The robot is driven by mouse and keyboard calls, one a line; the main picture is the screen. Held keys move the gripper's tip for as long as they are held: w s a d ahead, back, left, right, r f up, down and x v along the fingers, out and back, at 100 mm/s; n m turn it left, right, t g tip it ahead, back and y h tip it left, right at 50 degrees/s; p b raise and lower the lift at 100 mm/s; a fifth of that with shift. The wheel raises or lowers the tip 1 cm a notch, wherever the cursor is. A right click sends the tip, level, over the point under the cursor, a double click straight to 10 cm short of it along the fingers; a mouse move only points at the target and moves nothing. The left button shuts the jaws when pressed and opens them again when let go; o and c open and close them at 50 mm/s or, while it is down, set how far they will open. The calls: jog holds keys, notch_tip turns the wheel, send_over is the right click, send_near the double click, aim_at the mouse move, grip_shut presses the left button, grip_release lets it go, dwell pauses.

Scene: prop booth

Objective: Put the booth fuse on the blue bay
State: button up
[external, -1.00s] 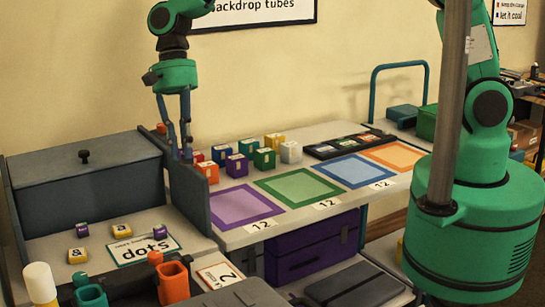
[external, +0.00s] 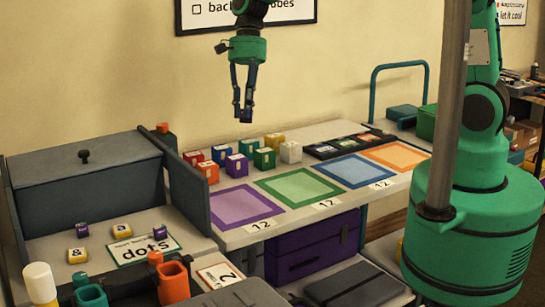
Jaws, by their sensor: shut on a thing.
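My gripper (external: 243,114) hangs fingers-down above the left part of the workbench, high over the coloured blocks. Its fingers are nearly together on a small dark thing, mostly hidden between the tips; I cannot make out whether it is the booth fuse. The blue bay (external: 354,171) is a blue-outlined square on the bench top, to the right of and lower than my gripper. It looks empty.
A purple square (external: 240,208), a green square (external: 300,187) and an orange square (external: 397,155) flank the blue one. Several coloured blocks, including a white block (external: 291,151), stand behind them. A dark tray (external: 343,144) lies behind the blue bay. An upright divider (external: 188,190) bounds the left.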

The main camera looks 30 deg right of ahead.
jog(key=d, duration=0.4)
jog(key=w+d+m, duration=0.1)
jog(key=d, duration=0.2)
jog(key=w+d+m, duration=0.1)
jog(key=d, duration=0.3)
jog(key=shift+d+t+y, duration=0.3)
jog(key=shift+d+t, duration=0.05)
jog(key=shift+t, duration=0.05)
jog(key=s+d+f+m+t+y+b, duration=0.1)
jog(key=s+d+m, duration=0.3)
jog(key=d, duration=1)
jog(key=s+d+m+t+b, duration=0.1)
jog(key=s+d+m, duration=0.3)
jog(key=d, duration=1.1)
jog(key=shift+n, duration=0.4)
jog(key=f, duration=1.2)
jog(key=s+f, duration=0.1)
jog(key=f, duration=0.5)
jog(key=shift+f, duration=0.15)
jog(key=b, duration=0.3)
send_over(338, 164)
jog(key=d, duration=0.2)
jog(key=shift+f, duration=0.75)
jog(key=shift+f+b, duration=0.6)
jog(key=shift+f, duration=1.15)
